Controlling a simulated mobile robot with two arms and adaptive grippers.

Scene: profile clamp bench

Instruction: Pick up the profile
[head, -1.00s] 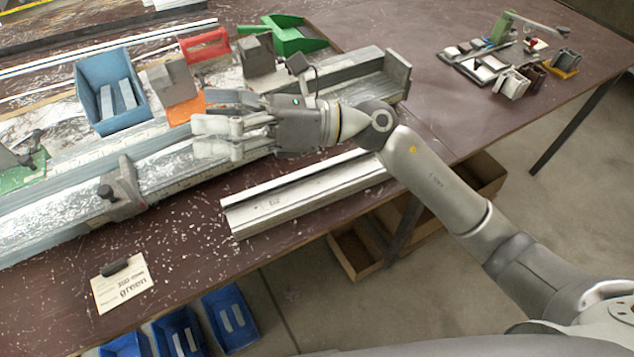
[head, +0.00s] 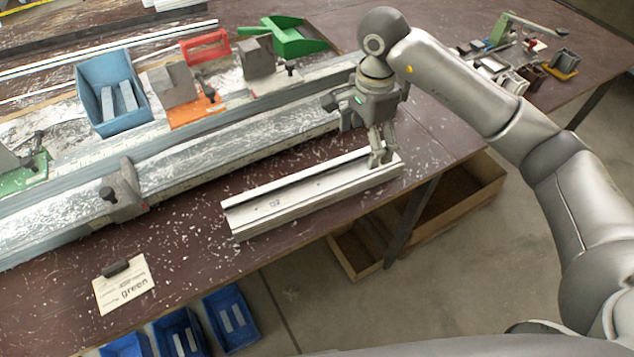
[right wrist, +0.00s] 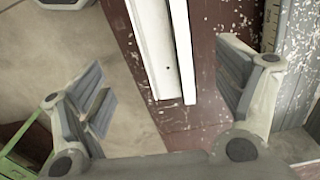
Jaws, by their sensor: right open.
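The profile (head: 290,197) is a long pale metal bar lying along the front edge of the brown bench, in front of the clamp rail. My right gripper (head: 381,160) points down over its right end in the head view. In the right wrist view the profile (right wrist: 165,50) runs between the two spread fingers of my right gripper (right wrist: 165,110), with its end near the middle. The fingers are open and apart from it on both sides. Whether the fingertips are level with the bar is hard to tell. My left gripper is not in view.
The clamp rail (head: 215,140) with a grey clamp block (head: 123,190) lies behind the profile. A blue bin (head: 110,92), an orange clamp (head: 192,112) and a green scoop (head: 292,38) stand farther back. A card reading "green" (head: 125,288) lies at front left. Wooden boxes (head: 445,205) sit below the bench.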

